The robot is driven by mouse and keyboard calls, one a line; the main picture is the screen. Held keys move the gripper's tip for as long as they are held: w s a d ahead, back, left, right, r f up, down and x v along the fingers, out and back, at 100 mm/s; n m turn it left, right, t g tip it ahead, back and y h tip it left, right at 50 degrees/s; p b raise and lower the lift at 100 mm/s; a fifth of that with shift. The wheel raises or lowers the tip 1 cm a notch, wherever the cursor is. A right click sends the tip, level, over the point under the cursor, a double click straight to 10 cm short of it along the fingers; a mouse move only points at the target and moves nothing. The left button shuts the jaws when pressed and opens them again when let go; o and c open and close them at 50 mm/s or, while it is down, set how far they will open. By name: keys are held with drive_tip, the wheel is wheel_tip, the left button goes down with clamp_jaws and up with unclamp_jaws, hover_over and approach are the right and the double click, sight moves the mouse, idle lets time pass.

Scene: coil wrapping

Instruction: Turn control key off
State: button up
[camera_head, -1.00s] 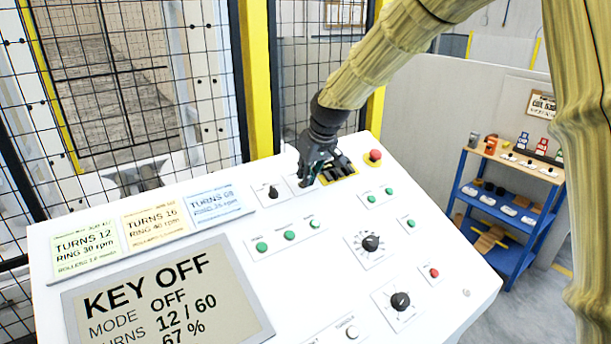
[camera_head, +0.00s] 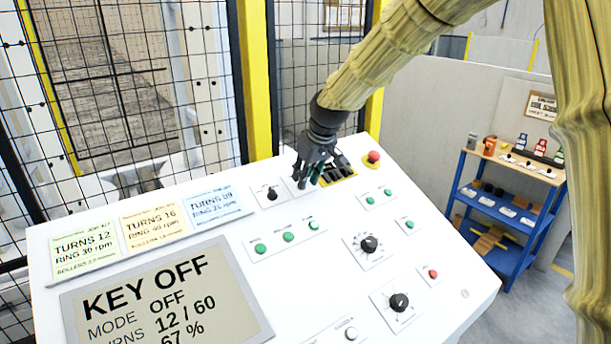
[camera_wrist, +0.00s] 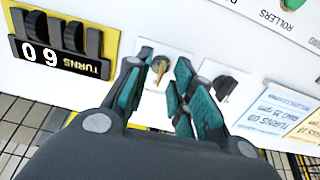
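The control key (camera_wrist: 160,68) is a brass key standing in a round lock on a small white plate, seen in the wrist view. My gripper (camera_wrist: 152,88) has its teal-padded fingers apart, one on each side of the key, with a visible gap to it. In the head view my gripper (camera_head: 307,181) is at the top of the white panel (camera_head: 200,262) and hides the key. The display (camera_head: 165,300) reads KEY OFF, MODE OFF, TURNS 12 / 60 and 67 %.
A black knob (camera_head: 271,193) sits close left of my gripper. Green buttons (camera_head: 288,237) and dials (camera_head: 368,244) lie nearer. A mesh fence (camera_head: 110,90) stands behind.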

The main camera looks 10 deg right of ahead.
drive_tip(key=shift+r, duration=0.1)
drive_tip(key=v, duration=1.1)
drive_tip(key=shift+s+r, duration=0.25)
drive_tip(key=shift+r, duration=0.05)
drive_tip(key=shift+d, duration=0.1)
